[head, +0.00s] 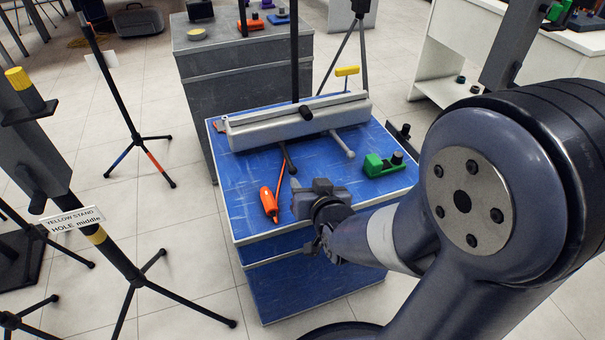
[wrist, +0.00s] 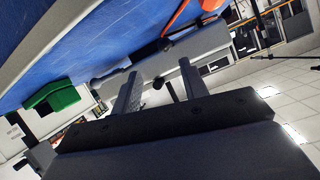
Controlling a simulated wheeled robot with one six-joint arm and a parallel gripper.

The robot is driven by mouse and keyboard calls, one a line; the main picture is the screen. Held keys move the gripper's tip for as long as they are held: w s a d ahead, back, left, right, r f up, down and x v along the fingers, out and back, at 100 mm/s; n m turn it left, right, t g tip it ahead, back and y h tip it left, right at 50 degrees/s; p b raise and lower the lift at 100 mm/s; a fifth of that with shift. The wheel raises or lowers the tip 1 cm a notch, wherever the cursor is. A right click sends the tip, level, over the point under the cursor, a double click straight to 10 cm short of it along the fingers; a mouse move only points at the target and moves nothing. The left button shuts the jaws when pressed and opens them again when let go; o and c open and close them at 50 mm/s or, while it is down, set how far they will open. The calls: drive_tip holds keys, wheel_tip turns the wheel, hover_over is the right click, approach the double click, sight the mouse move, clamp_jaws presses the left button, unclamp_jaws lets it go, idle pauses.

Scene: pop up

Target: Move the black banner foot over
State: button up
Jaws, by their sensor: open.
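The silver banner base (head: 298,121) lies across the blue tabletop (head: 235,180). Its black foot (head: 287,158) sticks out from the front side towards me, left of a grey foot (head: 343,145). My gripper (head: 320,187) is open and empty, in front of the base and near the black foot's end. In the wrist view the open fingers (wrist: 160,84) point at the base. A dark rounded end, which looks like the black foot (wrist: 165,45), shows near the blue surface, apart from the fingers.
An orange screwdriver-like tool (head: 268,203) lies left of my gripper. A green tape dispenser (head: 383,164) stands to the right. A yellow-handled piece (head: 347,72) rises behind the base. Tripod stands (head: 134,138) fill the left floor. A grey cabinet (head: 245,62) stands behind.

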sight(295, 172)
drive_tip(key=shift+v, duration=1.6)
drive_tip(key=shift+w+f, duration=0.1)
drive_tip(key=b+x, duration=0.2)
drive_tip(key=x, duration=0.8)
drive_tip(key=shift+w+a+f, duration=0.1)
drive_tip(key=shift+w+a, duration=0.1)
drive_tip(key=shift+w, duration=0.1)
drive_tip(key=shift+s+a+p, duration=0.1)
drive_tip(key=shift+a+p, duration=0.15)
drive_tip(key=shift+p, duration=0.05)
